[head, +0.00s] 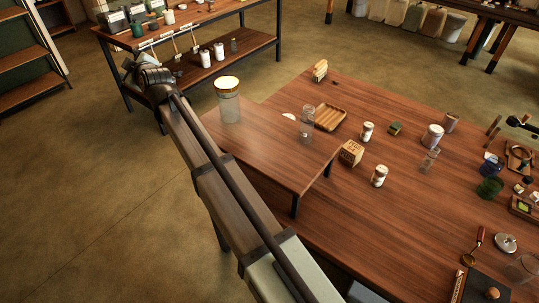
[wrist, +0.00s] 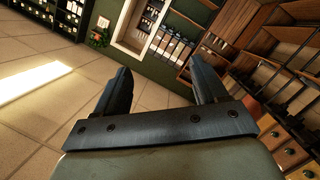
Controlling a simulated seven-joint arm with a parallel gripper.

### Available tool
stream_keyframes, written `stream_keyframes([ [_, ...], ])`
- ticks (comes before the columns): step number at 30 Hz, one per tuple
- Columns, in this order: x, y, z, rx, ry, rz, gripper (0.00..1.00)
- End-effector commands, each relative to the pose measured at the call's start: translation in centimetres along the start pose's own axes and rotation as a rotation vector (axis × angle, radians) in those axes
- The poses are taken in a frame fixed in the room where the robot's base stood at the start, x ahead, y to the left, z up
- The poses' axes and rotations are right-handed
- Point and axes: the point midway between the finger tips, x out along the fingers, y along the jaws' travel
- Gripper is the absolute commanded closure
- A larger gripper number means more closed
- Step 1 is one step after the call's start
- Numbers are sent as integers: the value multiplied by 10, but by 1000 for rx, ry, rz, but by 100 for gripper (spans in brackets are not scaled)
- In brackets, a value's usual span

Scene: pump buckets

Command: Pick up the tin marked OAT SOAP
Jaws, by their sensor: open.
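No label that reads OAT SOAP can be made out, so I cannot tell which tin is marked so. In the head view a small white tin (head: 367,131) and another white tin (head: 379,176) stand upright on the table, with a wider pale tin (head: 432,136) farther right. A tan block-shaped box (head: 351,152) with dark marks stands between the two small tins. My gripper (wrist: 160,75) is open and empty in the wrist view, pointing at the room, away from the table. No tin shows in that view.
A wooden tray (head: 331,117) lies behind. Dark green jars (head: 490,187) stand at right. The table's front middle is clear.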

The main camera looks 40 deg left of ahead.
Motion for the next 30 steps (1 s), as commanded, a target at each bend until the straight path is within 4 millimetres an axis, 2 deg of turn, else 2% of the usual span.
stream_keyframes([
  [1, -23, 45, 8, -27, -8, 77, 28],
  [4, -56, 110, 26, -60, -34, 186, 28],
  [6, -80, 146, 44, -66, -62, 241, 28],
  [9, -115, 187, 76, -52, -115, 298, 28],
  [12, -151, 218, 116, -12, -185, 333, 28],
  [15, -187, 239, 161, 51, -270, 352, 28],
  [21, -265, 257, 255, 234, -462, 363, 28],
  [26, -332, 253, 326, 411, -623, 366, 28],
  [30, -396, 238, 381, 585, -764, 370, 28],
])
